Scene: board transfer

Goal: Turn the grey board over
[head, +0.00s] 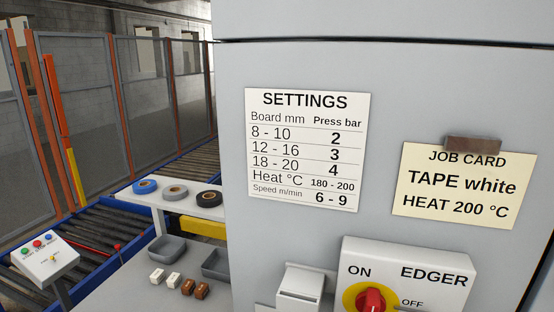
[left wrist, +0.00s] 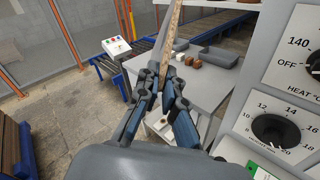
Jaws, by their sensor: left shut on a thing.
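In the left wrist view my left gripper (left wrist: 163,76) is shut on a thin board (left wrist: 173,36). I see the board nearly edge-on, as a speckled tan strip rising from between the fingers to the top of the picture. The board is held in the air in front of a grey bench (left wrist: 208,93). Neither gripper nor the board shows in the head view. My right gripper is in neither view.
A grey machine with a settings card (head: 307,150), a job card (head: 455,180) and a red EDGER switch (head: 371,299) fills the right. Tape rolls (head: 175,192), trays (head: 167,247) and small blocks (head: 187,286) stand left of it. A button box (head: 46,258) stands beside roller conveyors.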

